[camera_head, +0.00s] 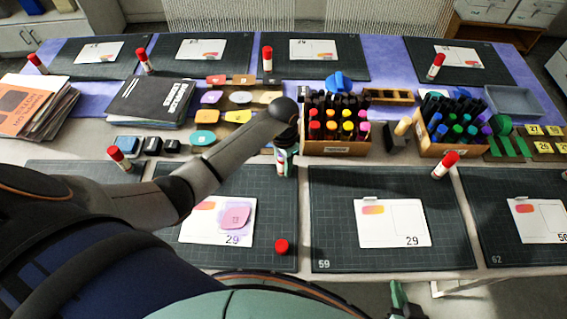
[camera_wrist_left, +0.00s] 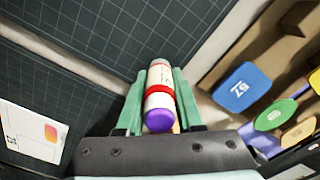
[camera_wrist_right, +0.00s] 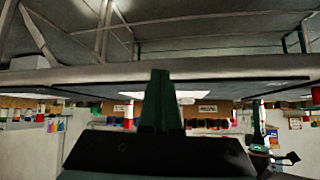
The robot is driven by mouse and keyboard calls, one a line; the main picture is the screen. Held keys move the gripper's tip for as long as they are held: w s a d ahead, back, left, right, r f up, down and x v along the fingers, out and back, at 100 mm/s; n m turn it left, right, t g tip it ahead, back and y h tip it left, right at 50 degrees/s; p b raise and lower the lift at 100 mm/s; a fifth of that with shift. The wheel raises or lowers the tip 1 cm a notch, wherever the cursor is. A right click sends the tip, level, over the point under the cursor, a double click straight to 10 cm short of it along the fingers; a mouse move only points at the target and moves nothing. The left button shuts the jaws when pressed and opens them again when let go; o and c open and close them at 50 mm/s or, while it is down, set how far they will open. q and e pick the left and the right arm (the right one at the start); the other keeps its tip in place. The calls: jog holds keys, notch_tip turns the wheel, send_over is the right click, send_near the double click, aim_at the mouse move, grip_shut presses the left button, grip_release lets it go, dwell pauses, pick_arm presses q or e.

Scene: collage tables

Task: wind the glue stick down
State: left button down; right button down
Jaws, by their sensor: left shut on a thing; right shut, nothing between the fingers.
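My left gripper (camera_head: 284,152) is shut on a glue stick (camera_head: 282,168) above the far edge of the front-row mat. In the left wrist view the glue stick (camera_wrist_left: 160,75) lies between the green fingers (camera_wrist_left: 159,92). It has a white body, a red band and a bare purple end pointing toward the gripper's palm. A red cap (camera_head: 281,246) lies on the mat, apart from the stick. My right gripper (camera_head: 398,296) is shut and empty near the table's front edge. In the right wrist view its fingers (camera_wrist_right: 161,100) are together, low beside the table edge.
The dark mat (camera_head: 262,262) bears a card (camera_head: 190,232) with a pink patch. Other capped glue sticks (camera_head: 445,165) stand on several mats. Bottle crates (camera_head: 338,148) and ink pads (camera_head: 203,138) fill the middle. The neighbouring mat (camera_head: 335,190) has bare room around its card.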

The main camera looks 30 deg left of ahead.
pick_arm(q)
jog(key=shift+a, duration=0.15)
grip_release()
dwell(0.7)
dwell(0.3)
jog(key=shift+r, duration=3.75)
